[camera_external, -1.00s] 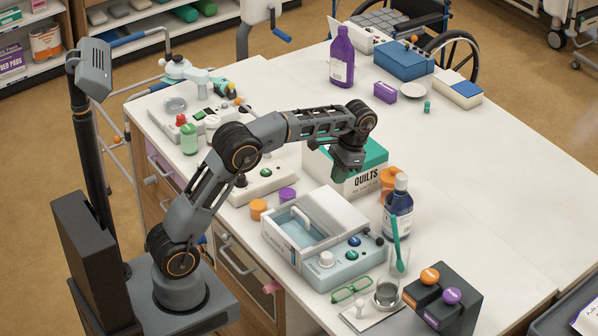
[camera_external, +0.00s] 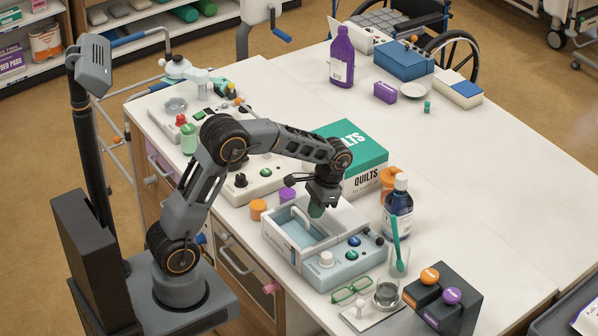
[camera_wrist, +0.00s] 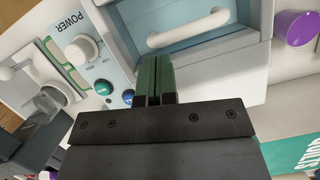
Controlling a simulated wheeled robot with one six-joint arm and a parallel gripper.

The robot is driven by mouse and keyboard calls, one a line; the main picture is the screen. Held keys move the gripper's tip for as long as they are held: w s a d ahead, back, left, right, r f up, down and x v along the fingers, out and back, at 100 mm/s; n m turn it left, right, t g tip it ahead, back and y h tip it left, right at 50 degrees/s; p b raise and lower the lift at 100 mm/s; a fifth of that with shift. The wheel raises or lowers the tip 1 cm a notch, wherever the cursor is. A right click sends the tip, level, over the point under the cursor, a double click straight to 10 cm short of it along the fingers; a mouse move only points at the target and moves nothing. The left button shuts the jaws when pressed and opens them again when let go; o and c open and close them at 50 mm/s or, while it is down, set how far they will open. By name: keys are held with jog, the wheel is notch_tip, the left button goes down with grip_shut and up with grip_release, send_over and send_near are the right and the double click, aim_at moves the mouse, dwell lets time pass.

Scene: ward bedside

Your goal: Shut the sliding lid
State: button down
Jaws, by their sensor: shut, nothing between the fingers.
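The grey-white box unit (camera_external: 345,271) stands near the table's front edge. Its pale blue recess (camera_external: 283,222) is open to view. A smooth white panel (camera_external: 347,218), apparently the sliding lid, lies on its back right side. A white bar handle (camera_wrist: 188,28) shows over the pale blue area in the wrist view. My gripper (camera_external: 316,211) points down over the unit, beside the panel's edge, and hides part of it. Its green fingers (camera_wrist: 155,78) are together with nothing between them. Whether they touch the panel or rim is unclear.
A QUILTS box (camera_external: 358,155), an orange tub (camera_external: 388,180) and a dark blue bottle (camera_external: 398,212) stand behind the unit. The table's right side is clear.

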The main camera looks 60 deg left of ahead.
jog(key=shift+s, duration=0.1)
dwell(0.3)
jog(key=s, duration=0.5)
jog(key=shift+b, duration=0.4)
